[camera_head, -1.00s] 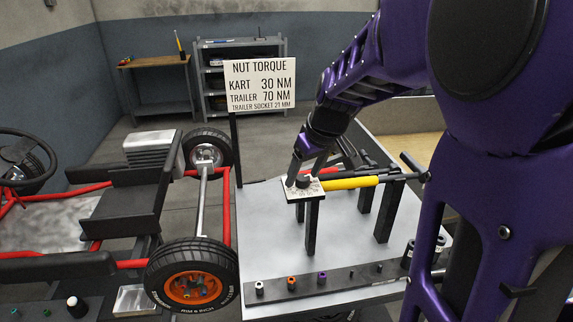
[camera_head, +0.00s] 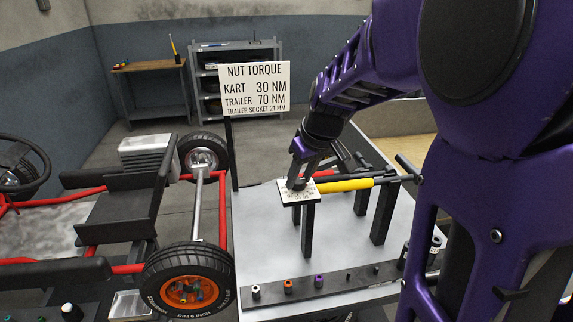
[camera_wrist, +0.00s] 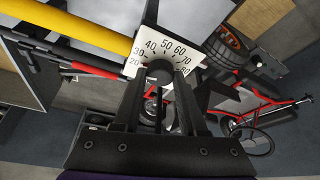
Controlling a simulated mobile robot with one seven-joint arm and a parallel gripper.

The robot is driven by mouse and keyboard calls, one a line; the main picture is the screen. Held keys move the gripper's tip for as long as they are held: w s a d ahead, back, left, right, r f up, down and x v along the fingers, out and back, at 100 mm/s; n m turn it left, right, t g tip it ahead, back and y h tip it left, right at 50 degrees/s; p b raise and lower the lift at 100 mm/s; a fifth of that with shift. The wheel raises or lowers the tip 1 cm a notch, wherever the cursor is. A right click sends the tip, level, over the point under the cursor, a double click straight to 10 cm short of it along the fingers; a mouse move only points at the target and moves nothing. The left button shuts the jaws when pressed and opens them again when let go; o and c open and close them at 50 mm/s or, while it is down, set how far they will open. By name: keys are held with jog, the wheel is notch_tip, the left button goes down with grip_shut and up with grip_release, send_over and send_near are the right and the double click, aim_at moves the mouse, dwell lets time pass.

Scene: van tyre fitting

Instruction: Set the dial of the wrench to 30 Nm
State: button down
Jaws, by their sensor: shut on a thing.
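The wrench lies level on black stands, with a yellow handle (camera_head: 345,185) that also shows in the wrist view (camera_wrist: 60,28). At its left end is a white dial plate (camera_head: 288,196), marked from 20 to 80 in the wrist view (camera_wrist: 172,44). The dark knob (camera_wrist: 160,68) sits in the middle of the scale. My gripper (camera_head: 297,182) reaches down over the plate, shut on the knob, with one finger on each side of it in the wrist view (camera_wrist: 160,82). The pointer is hidden, so I cannot read the setting.
A sign (camera_head: 254,88) reads kart 30 Nm, trailer 70 Nm. A dark strip (camera_head: 333,282) with several sockets lies along the table's (camera_head: 262,240) front. A kart with an orange-rimmed wheel (camera_head: 188,288) stands at left. Other dark bars lie behind the wrench.

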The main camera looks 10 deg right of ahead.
jog(key=m+h+p, duration=0.1)
jog(key=m, duration=0.1)
jog(key=shift+a+r+m+p, duration=0.1)
jog(key=shift+a+m+p, duration=0.05)
jog(key=shift+m+p, duration=0.15)
jog(key=shift+m+h+p, duration=0.4)
jog(key=shift+m+h, duration=0.2)
jog(key=shift+m, duration=0.8)
jog(key=shift+c, duration=2.2)
grip_release()
